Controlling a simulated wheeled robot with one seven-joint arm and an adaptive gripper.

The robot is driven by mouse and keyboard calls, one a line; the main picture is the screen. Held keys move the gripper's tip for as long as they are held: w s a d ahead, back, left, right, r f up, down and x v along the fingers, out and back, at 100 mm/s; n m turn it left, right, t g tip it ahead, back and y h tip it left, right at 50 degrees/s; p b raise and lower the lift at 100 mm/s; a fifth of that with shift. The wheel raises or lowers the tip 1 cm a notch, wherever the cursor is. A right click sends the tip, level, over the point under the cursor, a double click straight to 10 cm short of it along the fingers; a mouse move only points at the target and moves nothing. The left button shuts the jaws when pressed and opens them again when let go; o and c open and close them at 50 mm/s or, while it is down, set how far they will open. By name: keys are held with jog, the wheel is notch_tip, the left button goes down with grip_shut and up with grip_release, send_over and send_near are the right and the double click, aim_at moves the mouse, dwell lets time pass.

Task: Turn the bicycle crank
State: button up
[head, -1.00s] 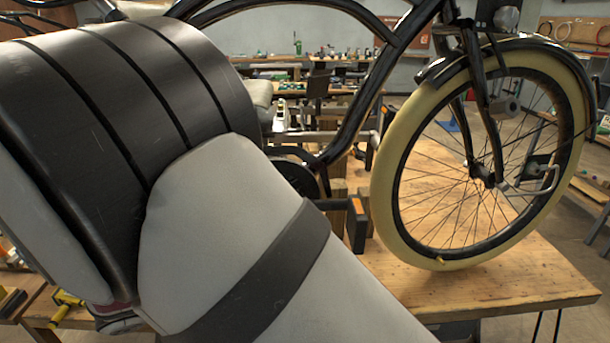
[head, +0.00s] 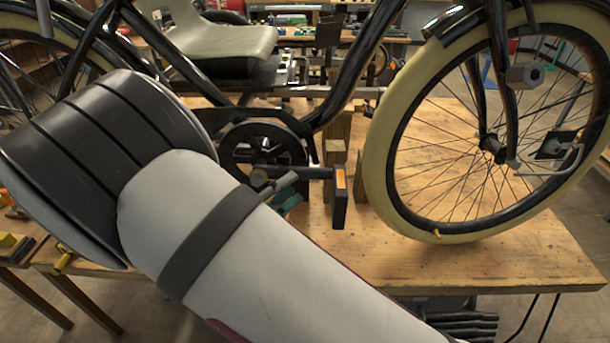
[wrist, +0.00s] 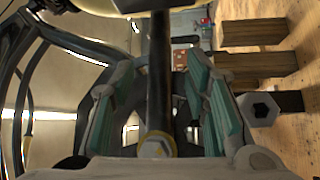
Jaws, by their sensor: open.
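The bicycle crank is by the dark chainring (head: 262,150), low on the trike frame, partly behind my arm in the head view. A dark bar from there runs right to a black pedal with an orange reflector (head: 340,200). My gripper (head: 280,187) is beside this bar, with grey and teal finger parts showing past my forearm. In the wrist view my gripper (wrist: 160,78) is open, its teal pads apart. A dark bar (wrist: 158,75) with a bolt-like end lies between the pads in the picture. I cannot tell whether the pads touch it.
The black trike frame (head: 345,85) stands on a wooden workbench (head: 480,265), with a cream-tyred front wheel (head: 378,150) at the right. Wooden blocks (head: 336,150) stand behind the pedal. A hex-ended part (wrist: 260,108) is close to the right finger.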

aim_at(303, 178)
jog(key=shift+p+x, duration=0.35)
jog(key=shift+x, duration=2.2)
grip_shut()
